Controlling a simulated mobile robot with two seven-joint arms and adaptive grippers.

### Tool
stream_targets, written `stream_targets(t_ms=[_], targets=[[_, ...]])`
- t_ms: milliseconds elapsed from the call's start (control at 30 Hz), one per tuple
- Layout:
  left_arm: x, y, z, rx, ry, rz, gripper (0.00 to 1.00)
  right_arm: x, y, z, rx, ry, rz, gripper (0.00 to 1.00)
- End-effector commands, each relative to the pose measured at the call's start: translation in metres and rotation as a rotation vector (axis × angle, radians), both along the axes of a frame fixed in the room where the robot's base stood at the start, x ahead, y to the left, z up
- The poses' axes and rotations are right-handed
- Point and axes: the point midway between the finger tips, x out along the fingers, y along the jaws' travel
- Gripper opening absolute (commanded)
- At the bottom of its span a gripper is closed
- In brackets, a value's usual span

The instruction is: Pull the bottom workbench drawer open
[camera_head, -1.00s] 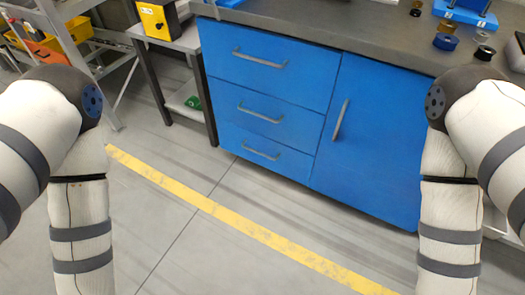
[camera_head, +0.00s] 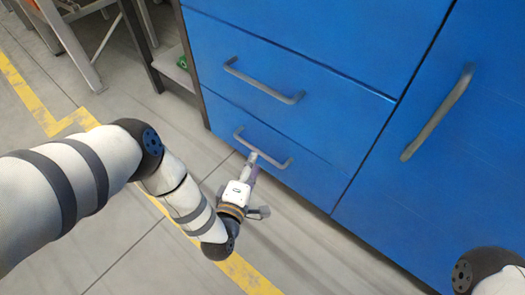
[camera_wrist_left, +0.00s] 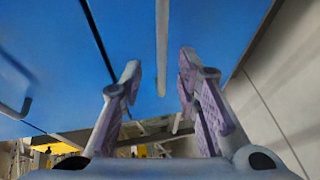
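The blue bottom drawer (camera_head: 308,160) of the workbench is shut, its front flush with the drawer above. Its grey bar handle (camera_head: 277,162) runs slantwise across the front. My left gripper (camera_head: 252,162) is at the middle of this handle. In the left wrist view my gripper (camera_wrist_left: 161,72) is open. The handle (camera_wrist_left: 162,40) runs upright in that picture, in line with the gap between the two fingers. I cannot tell whether a finger touches it. My right gripper is out of view; only part of my right arm shows at the lower right.
The middle drawer, with its handle (camera_head: 262,80), is shut above. A blue cabinet door (camera_head: 440,190) with an upright handle (camera_head: 436,112) is to the right. A grey table leg (camera_head: 192,70) stands left of the drawers. The floor before the drawer is clear, with a yellow stripe (camera_head: 245,272).

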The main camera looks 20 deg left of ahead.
Motion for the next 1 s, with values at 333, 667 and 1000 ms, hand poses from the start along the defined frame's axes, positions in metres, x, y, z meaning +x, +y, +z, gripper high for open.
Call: stream_targets(t_ms=[333, 667, 1000], targets=[[0.058, 0.003, -0.014, 0.001, 0.004, -0.002, 0.30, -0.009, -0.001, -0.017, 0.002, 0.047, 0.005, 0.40], [0.061, 0.003, -0.013, 0.001, 0.005, -0.002, 0.18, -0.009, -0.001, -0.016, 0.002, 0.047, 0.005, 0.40], [0.060, 0.003, -0.013, 0.002, 0.005, -0.002, 0.00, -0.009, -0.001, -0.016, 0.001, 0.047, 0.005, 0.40]])
